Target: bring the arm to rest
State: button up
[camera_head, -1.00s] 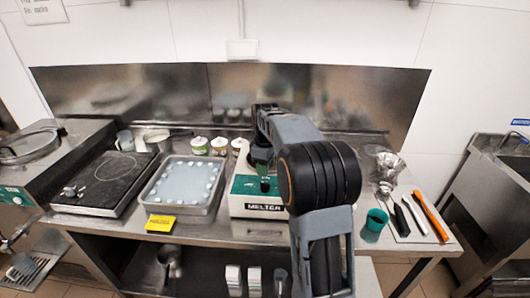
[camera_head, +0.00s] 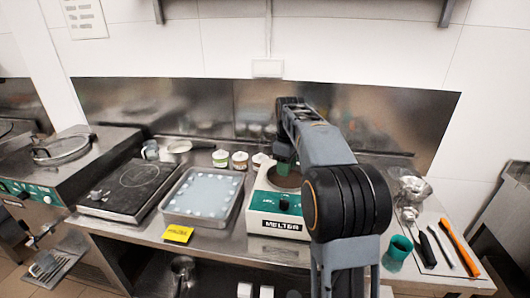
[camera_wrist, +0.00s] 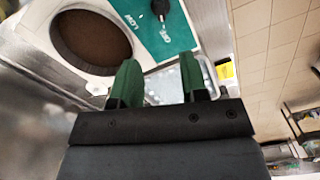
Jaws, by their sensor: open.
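My arm reaches forward over the steel counter in the head view. My gripper is mostly hidden behind my arm there. In the wrist view my gripper (camera_wrist: 160,82) shows two green fingers spread apart with nothing between them. The melter (camera_head: 275,215), a white unit with a green front panel and black knob, stands just left of my arm. In the wrist view the melter (camera_wrist: 140,20) shows its round pot with brown content (camera_wrist: 92,40), beyond the fingers. I cannot tell the exact gap between fingers and melter.
A tray (camera_head: 165,213) with white pieces, a yellow label (camera_head: 178,234) and a black hot plate (camera_head: 128,185) are to the left. Small tubs (camera_head: 239,161) stand behind. A green cup (camera_head: 397,248) and several utensils (camera_head: 458,247) lie right of my arm.

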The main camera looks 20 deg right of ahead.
jog(key=s+a+f+m, duration=0.2)
jog(key=s+f+m, duration=0.1)
jog(key=f+m, duration=0.25)
jog(key=s+a+m+t, duration=0.1)
jog(key=s+a, duration=0.3)
jog(key=s, duration=0.5)
jog(key=s+a+m+t, duration=0.1)
jog(key=s+a+t, duration=0.2)
jog(key=s, duration=0.7)
jog(key=shift+a+f+m, duration=0.35)
jog(key=shift+a+f, duration=0.1)
jog(key=shift+a, duration=0.55)
